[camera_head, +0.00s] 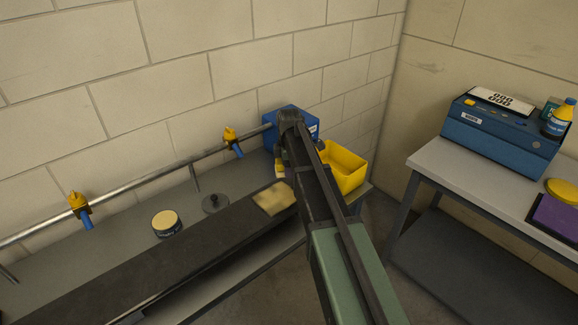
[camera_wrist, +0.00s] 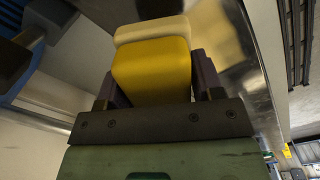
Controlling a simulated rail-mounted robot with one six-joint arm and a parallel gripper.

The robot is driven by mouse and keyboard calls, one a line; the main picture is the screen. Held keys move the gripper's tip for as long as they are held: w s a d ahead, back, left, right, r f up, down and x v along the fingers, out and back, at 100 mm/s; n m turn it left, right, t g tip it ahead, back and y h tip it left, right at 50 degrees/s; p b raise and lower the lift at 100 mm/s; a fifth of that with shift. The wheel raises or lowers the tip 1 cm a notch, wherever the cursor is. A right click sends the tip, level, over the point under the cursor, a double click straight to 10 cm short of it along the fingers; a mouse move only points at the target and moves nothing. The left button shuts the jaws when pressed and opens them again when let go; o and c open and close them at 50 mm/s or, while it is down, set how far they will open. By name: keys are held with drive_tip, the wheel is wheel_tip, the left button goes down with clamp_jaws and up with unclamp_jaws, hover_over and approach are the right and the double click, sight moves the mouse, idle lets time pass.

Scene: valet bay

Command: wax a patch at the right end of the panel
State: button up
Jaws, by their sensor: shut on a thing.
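My gripper (camera_wrist: 154,82) is shut on a yellow block-shaped applicator (camera_wrist: 150,72) with a cream face; its jaws grip both sides. In the head view my gripper (camera_head: 280,165) is by the right end of the dark, long panel (camera_head: 190,262), partly hidden by my arm. A pale yellow square patch (camera_head: 273,198) shows on the panel near its right end, just below my gripper. A shiny surface with a yellowish smear lies beyond the applicator in the wrist view. I cannot tell whether the applicator touches it. A round tin of cream wax (camera_head: 166,222) stands open behind the panel.
A grey lid (camera_head: 215,203) lies right of the tin. A blue box (camera_head: 278,122) and a yellow bin (camera_head: 346,166) stand close to my gripper. Spray bottles (camera_head: 233,141) hang on the wall rail (camera_head: 155,177). A separate table (camera_head: 440,165) at right holds a blue machine (camera_head: 500,137).

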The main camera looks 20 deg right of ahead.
drive_tip(key=shift+f, duration=0.1)
wheel_tip(320, 180, up, 3)
drive_tip(key=p, duration=0.3)
idle(0.4)
